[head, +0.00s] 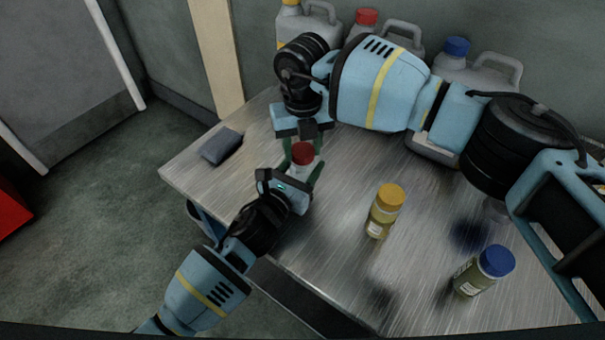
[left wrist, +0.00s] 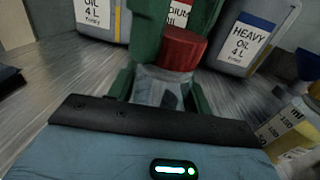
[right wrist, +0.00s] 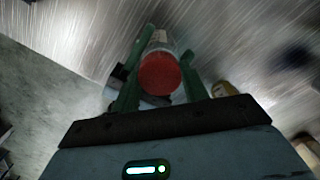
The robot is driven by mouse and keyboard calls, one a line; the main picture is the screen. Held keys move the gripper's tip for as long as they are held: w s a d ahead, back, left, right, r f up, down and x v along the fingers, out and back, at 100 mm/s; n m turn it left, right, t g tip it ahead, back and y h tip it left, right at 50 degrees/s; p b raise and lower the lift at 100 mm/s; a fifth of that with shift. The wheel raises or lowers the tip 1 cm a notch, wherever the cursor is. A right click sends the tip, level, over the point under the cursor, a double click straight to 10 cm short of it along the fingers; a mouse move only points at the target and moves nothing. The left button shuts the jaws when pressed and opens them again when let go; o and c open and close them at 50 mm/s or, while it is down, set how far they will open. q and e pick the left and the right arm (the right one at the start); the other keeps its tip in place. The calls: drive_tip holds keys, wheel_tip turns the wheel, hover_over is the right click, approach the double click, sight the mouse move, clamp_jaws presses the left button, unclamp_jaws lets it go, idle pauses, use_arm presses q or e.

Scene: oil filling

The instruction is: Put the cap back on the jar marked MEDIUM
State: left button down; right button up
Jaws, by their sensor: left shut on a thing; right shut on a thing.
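A small clear jar (left wrist: 160,90) stands between the green fingers of my left gripper (head: 298,180), which is shut on it. The red cap (head: 302,153) is at the jar's mouth, between the fingers of my right gripper (head: 302,143), which is shut on it from above. In the left wrist view the red cap (left wrist: 183,48) looks slightly tilted over the jar. In the right wrist view the cap (right wrist: 160,73) covers most of the jar. I cannot tell whether the cap is seated. The jar's own label is not readable.
A yellow-capped jar (head: 384,212) and a blue-capped jar (head: 484,271) stand to the right on the metal table (head: 345,185). A dark grey block (head: 222,146) lies at the left. Large jugs with yellow, red and blue caps line the back, behind my right arm.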

drive_tip(key=m, duration=0.9)
drive_tip(key=o, duration=1.2)
drive_tip(key=shift+c, duration=0.2)
wheel_tip(320, 180, up, 12)
use_arm(q)
drive_tip(key=c, duration=0.6)
unclamp_jaws()
drive_tip(key=shift+o, duration=0.2)
